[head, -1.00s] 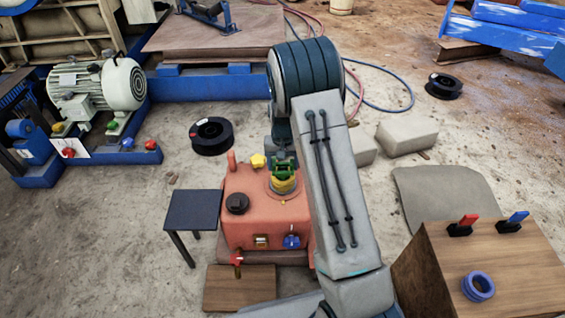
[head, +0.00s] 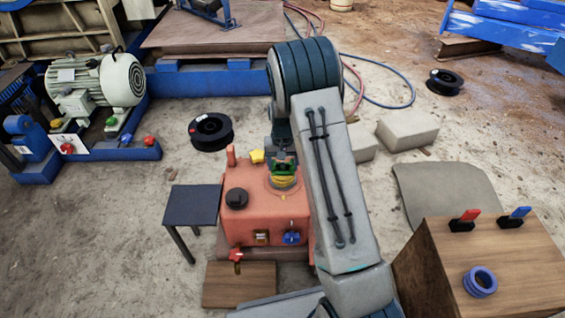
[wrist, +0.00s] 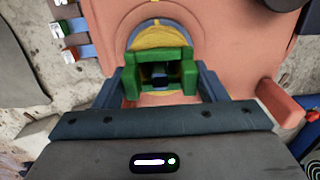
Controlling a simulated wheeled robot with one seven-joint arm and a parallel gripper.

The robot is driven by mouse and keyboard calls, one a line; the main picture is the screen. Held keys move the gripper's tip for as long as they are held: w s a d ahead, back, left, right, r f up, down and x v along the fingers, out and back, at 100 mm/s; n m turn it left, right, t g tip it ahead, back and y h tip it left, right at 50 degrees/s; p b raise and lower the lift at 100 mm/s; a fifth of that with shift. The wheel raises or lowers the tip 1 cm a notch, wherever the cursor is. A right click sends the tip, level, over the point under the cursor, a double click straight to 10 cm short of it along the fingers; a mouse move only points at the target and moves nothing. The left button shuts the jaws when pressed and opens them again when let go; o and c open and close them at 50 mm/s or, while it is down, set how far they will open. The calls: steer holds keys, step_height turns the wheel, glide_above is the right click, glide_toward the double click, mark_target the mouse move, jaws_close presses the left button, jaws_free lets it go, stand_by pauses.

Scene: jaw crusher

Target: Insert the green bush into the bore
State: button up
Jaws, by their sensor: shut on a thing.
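The green bush (head: 283,167) is between the fingers of my gripper (wrist: 161,82), which is shut on it. In the wrist view the green bush (wrist: 160,58) looks blocky, with a dark middle. It is over the bore on top of the orange-red housing (head: 262,222). A yellow ring (head: 284,182) shows just under the green part in the head view, and a yellow surface (wrist: 158,35) lies beyond it in the wrist view. The bore opening is hidden, so I cannot tell how deep the bush is, if at all.
A black knob (head: 236,198), a yellow knob (head: 257,156) and an upright orange post (head: 231,156) stand on the housing. A small dark table (head: 192,205) is at its left. A wooden box (head: 510,275) with a blue ring (head: 480,281) is at the right.

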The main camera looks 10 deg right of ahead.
steer(key=shift+f, duration=0.1)
steer(key=o, duration=1.2)
steer(key=shift+o, duration=0.2)
step_height(320, 180, up, 14)
steer(key=p, duration=0.5)
steer(key=shift+f, duration=0.1)
